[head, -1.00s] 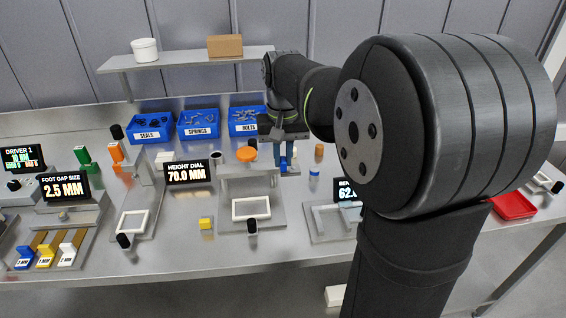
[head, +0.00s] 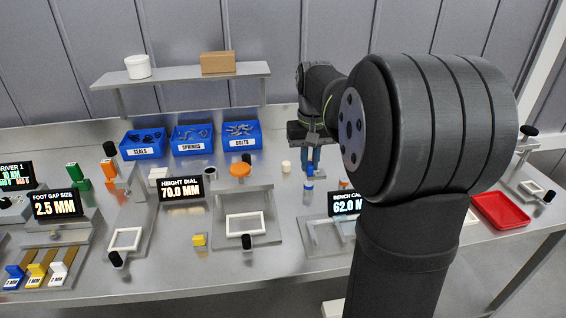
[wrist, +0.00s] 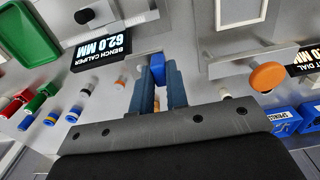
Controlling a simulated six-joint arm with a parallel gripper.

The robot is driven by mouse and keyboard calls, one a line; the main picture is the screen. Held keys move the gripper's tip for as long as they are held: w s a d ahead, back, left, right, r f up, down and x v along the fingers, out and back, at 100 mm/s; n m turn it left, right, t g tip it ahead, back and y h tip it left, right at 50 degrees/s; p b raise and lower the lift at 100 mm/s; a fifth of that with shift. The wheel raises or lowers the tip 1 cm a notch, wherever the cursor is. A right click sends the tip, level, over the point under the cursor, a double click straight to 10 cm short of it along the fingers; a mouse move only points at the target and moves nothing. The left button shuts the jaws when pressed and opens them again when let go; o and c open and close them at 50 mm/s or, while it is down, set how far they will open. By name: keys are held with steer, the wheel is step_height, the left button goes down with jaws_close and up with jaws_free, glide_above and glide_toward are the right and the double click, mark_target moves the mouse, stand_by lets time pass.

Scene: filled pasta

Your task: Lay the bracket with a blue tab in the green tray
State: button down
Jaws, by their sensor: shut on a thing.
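My gripper (head: 312,168) hangs over the bench, right of the blue bolts bin, in the head view. In the wrist view my gripper (wrist: 158,74) is shut on a blue piece (wrist: 157,66), which looks like the tab of the bracket. The rest of the bracket cannot be made out clearly. The green tray (wrist: 32,35) shows at the upper left of the wrist view, apart from my gripper. In the head view I cannot see the green tray; my arm covers much of the bench's right side.
The bench caliper display (head: 346,203) and a blue-banded cylinder (head: 308,186) stand near my gripper. A white cylinder (head: 286,167) is to its left. A red tray (head: 500,209) lies at the right. The height dial stand (head: 250,200) is left of centre. A shelf (head: 185,84) runs along the back.

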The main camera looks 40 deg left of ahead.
steer(key=w+d+f, duration=0.1)
steer(key=w+d, duration=0.2)
steer(key=w, duration=0.1)
steer(key=w+d+f, duration=0.1)
steer(key=w+d, duration=0.3)
steer(key=w+d+f, duration=0.2)
steer(key=w+d, duration=0.1)
steer(key=w, duration=0.1)
steer(key=shift+d, duration=0.4)
steer(key=w+d+f, duration=0.2)
steer(key=w+d, duration=0.2)
steer(key=d, duration=0.3)
steer(key=w+d+f, duration=0.2)
steer(key=w+d, duration=0.2)
steer(key=d, duration=0.4)
steer(key=shift+w+d+f, duration=0.15)
steer(key=shift+w+f, duration=0.05)
steer(key=shift+w, duration=0.05)
steer(key=shift+f, duration=3.3)
steer(key=shift+f, duration=0.25)
steer(key=shift+f, duration=0.3)
